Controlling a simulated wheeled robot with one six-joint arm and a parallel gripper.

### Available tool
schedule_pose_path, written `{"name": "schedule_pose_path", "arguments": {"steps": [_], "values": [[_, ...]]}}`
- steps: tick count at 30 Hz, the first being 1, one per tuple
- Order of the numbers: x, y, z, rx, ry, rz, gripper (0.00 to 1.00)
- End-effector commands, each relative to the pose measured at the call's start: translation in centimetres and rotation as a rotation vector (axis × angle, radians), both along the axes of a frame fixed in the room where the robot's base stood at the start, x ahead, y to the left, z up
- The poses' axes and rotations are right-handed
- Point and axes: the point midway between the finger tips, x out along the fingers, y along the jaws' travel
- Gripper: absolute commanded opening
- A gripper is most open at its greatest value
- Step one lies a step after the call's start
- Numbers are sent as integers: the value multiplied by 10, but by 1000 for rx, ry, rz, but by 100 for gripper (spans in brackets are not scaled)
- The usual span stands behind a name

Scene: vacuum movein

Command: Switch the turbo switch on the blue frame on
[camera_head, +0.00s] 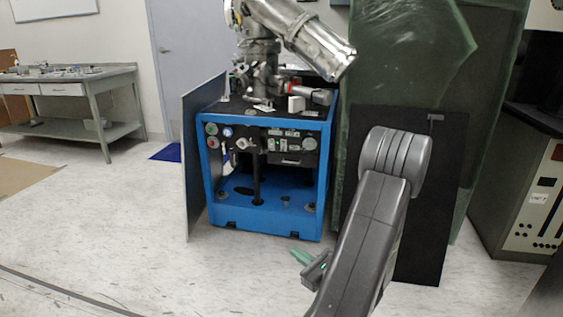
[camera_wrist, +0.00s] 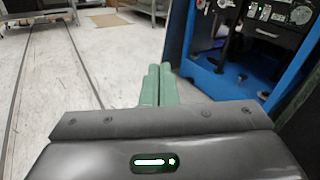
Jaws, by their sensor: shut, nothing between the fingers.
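The blue frame (camera_head: 265,219) stands on the floor in the middle of the head view. A dark control panel with dials, knobs and small lit switches (camera_head: 279,144) runs across its upper front. I cannot tell which of these is the turbo switch. My gripper (camera_head: 301,257) has green fingers and is low in front of the frame's right side, apart from it. In the wrist view its fingers (camera_wrist: 157,84) are together and empty. The blue frame (camera_wrist: 197,76) shows there at the upper right, with part of its panel.
A grey panel (camera_head: 196,165) stands along the frame's left side. A black board (camera_head: 428,225) and green sheeting (camera_head: 405,60) stand to its right. Metal vacuum parts (camera_head: 300,35) sit on top. A workbench (camera_head: 88,80) is at the far left. The floor in front is clear.

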Motion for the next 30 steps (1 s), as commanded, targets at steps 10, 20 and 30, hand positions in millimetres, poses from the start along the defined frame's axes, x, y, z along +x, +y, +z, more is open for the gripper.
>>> {"name": "schedule_pose_path", "arguments": {"steps": [10,20,30], "values": [[62,-148,-40,310,-68,-563,0],[65,-178,-50,355,-94,-668,0],[65,-177,-50,354,-93,-665,0]]}}
